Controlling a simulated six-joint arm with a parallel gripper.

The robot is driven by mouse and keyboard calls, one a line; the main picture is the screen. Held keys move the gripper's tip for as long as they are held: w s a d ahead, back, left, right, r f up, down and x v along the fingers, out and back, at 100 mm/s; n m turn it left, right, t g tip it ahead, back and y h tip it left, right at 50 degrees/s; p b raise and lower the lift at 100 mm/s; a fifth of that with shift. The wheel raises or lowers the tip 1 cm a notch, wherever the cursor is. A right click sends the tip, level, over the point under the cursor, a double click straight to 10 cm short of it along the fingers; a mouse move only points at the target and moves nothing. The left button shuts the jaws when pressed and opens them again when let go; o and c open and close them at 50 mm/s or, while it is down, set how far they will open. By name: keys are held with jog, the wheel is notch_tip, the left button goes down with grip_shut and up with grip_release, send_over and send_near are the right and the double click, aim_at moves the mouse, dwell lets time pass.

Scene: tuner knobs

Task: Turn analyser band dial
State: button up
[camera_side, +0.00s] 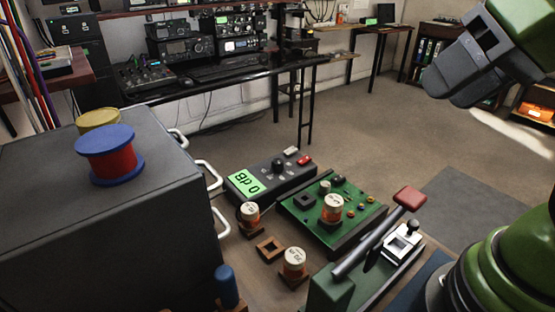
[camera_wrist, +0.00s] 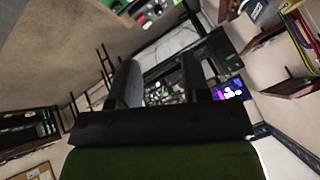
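A dark grey instrument box (camera_side: 258,190) with a green display reading "0 dB" stands near the middle of the side view. Its top carries a dark knob (camera_side: 279,168), a red part (camera_side: 304,161) and a pale part (camera_side: 291,151). I cannot read any label that marks the band dial. My gripper (camera_side: 441,88) hangs at the upper right, well above and to the right of the box, touching nothing. In the wrist view my gripper (camera_wrist: 160,68) shows two fingers apart with nothing gripped between them.
A green circuit board (camera_side: 300,212) with a copper coil (camera_side: 332,208) stands right of the box. More coils (camera_side: 249,214) and a lever device (camera_side: 372,240) are nearby. A large grey cabinet (camera_side: 110,230) with handles and spools fills the left. The air around my gripper is clear.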

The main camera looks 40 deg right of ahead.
jog(key=shift+o, duration=0.6)
jog(key=w+g+h, duration=0.1)
jog(key=w, duration=0.7)
jog(key=shift+w+d+f+n, duration=0.2)
jog(key=shift+d+f+n, duration=0.05)
jog(key=shift+d+n, duration=0.1)
jog(key=n+g+h, duration=0.1)
jog(key=n+g, duration=0.1)
send_over(277, 161)
jog(key=s, duration=0.4)
notch_tip(277, 161, down, 16)
jog(key=x, duration=1)
jog(key=shift+d+f, duration=0.1)
jog(key=shift+c, duration=0.4)
jog(key=c, duration=0.8)
